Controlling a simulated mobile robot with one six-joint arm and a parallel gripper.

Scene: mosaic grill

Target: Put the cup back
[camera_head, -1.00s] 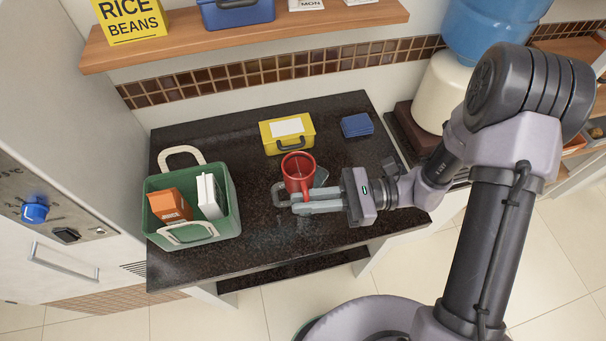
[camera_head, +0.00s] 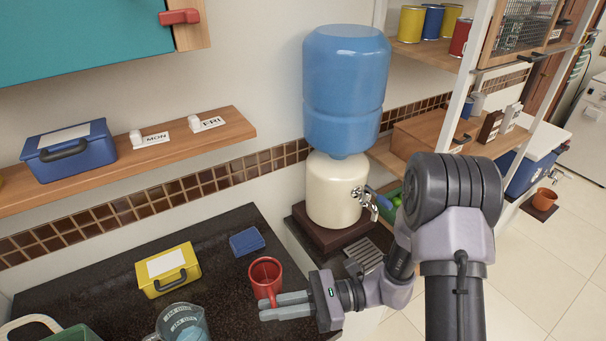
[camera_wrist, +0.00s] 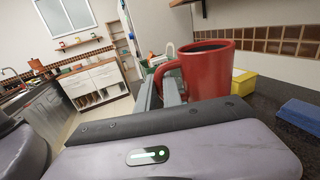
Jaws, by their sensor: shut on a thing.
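The red cup (camera_head: 265,272) is upright over the right part of the dark counter, in front of the blue block. My gripper (camera_head: 268,306) is shut on its handle from the front right. In the wrist view the cup (camera_wrist: 211,72) stands large just beyond my gripper (camera_wrist: 172,92), with its handle between the fingers. The cup's base is hidden there, so I cannot tell whether it touches the counter.
A yellow box (camera_head: 168,270), a blue block (camera_head: 247,241) and a clear measuring jug (camera_head: 183,324) are on the counter. A water dispenser (camera_head: 337,190) stands at the right on a brown base. A wooden shelf (camera_head: 225,125) holds a blue box. Right-hand shelves (camera_head: 440,122) hold cans.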

